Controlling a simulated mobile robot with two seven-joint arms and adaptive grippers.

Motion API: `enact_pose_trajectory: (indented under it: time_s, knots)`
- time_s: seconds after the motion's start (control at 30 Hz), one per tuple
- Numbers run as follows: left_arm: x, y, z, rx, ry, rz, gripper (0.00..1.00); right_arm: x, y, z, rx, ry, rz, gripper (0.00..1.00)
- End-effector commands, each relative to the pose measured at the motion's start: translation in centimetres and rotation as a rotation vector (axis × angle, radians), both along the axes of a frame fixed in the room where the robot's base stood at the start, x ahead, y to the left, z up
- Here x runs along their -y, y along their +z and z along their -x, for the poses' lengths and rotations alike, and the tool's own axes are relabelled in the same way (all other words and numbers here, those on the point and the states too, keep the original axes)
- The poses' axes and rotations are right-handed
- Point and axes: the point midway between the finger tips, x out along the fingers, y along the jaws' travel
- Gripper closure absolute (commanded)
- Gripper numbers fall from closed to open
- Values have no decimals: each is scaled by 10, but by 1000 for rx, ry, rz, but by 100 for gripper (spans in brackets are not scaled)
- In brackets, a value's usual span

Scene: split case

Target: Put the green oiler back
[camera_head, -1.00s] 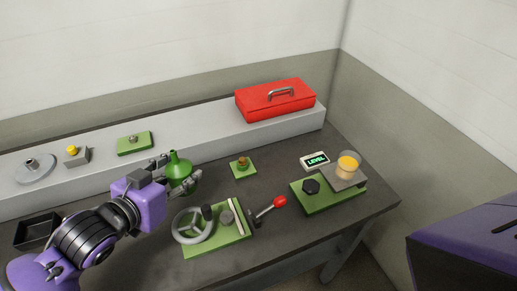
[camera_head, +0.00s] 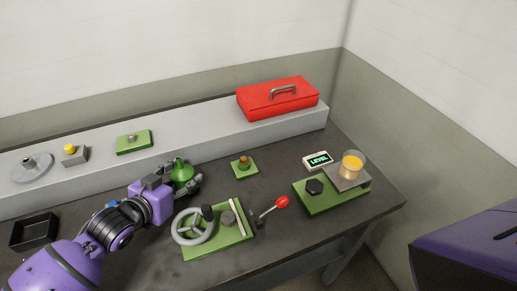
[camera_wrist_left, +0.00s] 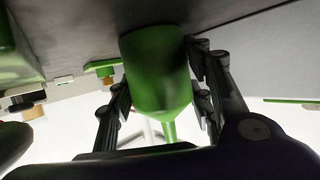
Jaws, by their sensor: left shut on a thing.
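The green oiler (camera_head: 182,171) has a rounded body and a narrow spout. In the head view it is upright, in front of the grey raised shelf. My left gripper (camera_head: 186,181) is shut on it, its fingers on either side of the body. The left wrist view shows the oiler (camera_wrist_left: 158,75) large between the two finger linkages (camera_wrist_left: 163,98). The oiler's base is partly hidden by the fingers, and I cannot tell whether it touches the bench. My right gripper is not in view.
A green board with a handwheel (camera_head: 193,227) lies just in front of the gripper. A small green plate (camera_head: 244,167) is to its right. A red toolbox (camera_head: 278,97) stands on the shelf (camera_head: 215,136). A black tray (camera_head: 34,231) is at left.

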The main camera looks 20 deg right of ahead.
Motion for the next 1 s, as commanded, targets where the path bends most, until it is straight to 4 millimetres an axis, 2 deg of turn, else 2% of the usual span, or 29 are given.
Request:
enact_pose_trajectory:
  time_s: [0.27, 0.3, 0.43, 0.8, 1.0]
  knots:
    - [0, -2, 0, 1, 0, 1, 85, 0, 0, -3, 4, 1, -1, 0]
    - [0, -3, 0, 0, 0, 0, 51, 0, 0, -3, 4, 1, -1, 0]
    - [0, -2, 0, 0, 1, 0, 34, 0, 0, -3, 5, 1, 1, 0]
    - [0, 2, -1, 3, 0, 0, 34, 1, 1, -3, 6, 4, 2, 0]
    - [-21, 13, 19, 1, 1, -3, 34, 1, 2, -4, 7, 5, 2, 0]
